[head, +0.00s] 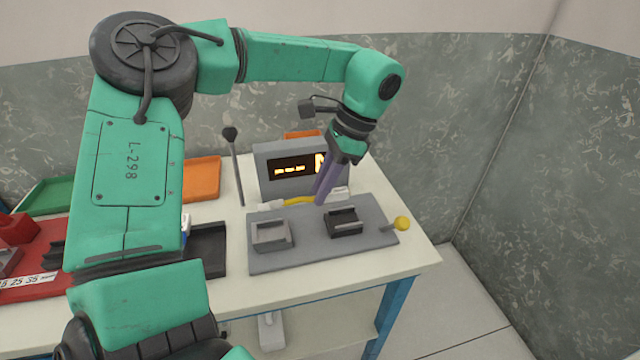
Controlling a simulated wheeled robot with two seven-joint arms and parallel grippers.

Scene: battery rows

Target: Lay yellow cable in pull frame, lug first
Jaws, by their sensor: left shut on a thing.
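The yellow cable (298,200) stretches left to right in front of the display box, with a pale piece at each end; I cannot tell which end is the lug. My left gripper (320,202) reaches down from above and is shut on the cable, right of its middle. Its fingers hide part of the cable. The pull frame (308,246) is a grey plate with a light grey block (270,236) at left, a dark block (344,222) at right and a yellow-knobbed lever (402,223). The cable appears at the plate's back edge; I cannot tell its height. My right gripper is out of view.
A grey display box (262,160) with a lit readout stands behind the plate. A dark upright rod (237,170) is left of it. An orange bin (203,180), a green bin (50,194) and a red tray (40,290) are at left. The table's front right is clear.

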